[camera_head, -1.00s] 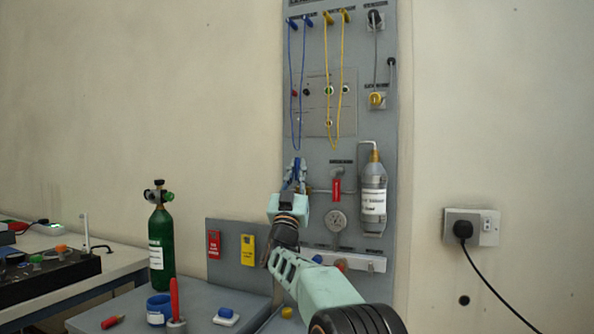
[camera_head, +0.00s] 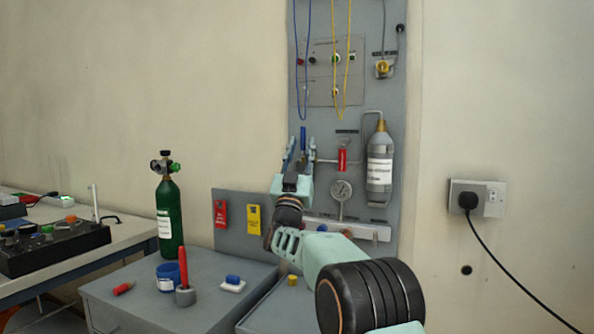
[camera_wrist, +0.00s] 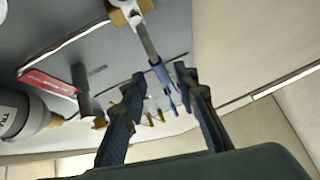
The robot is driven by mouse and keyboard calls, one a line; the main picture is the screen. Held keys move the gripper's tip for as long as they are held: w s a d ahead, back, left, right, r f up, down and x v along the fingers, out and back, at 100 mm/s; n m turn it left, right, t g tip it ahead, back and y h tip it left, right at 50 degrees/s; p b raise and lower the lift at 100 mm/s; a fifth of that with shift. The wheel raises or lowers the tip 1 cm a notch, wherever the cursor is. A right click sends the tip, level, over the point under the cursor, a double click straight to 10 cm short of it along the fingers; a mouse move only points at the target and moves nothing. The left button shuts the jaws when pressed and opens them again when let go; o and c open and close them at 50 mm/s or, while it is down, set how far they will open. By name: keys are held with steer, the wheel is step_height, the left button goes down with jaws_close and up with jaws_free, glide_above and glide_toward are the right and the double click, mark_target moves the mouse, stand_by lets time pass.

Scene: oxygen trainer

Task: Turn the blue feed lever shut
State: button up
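The blue feed lever (camera_head: 303,134) stands upright on the grey wall panel in the head view, left of the red lever. In the wrist view its blue handle (camera_wrist: 161,74) extends along a metal shaft from a brass valve body. My gripper (camera_head: 297,147) is open in front of the panel, with one finger on each side of the blue lever. In the wrist view the gripper (camera_wrist: 160,78) has a clear gap between its fingertips, with the blue handle lying between or just beyond them. I see no contact; the exact depth is unclear.
A red-tagged lever (camera_head: 342,157), a gauge (camera_head: 341,189) and a grey cylinder (camera_head: 380,166) are to the right on the panel. Blue cords (camera_head: 301,70) and yellow cords (camera_head: 340,85) hang above. A green bottle (camera_head: 168,220) stands on the bench at left.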

steer(key=v, duration=0.8)
steer(key=shift+s+f, duration=0.15)
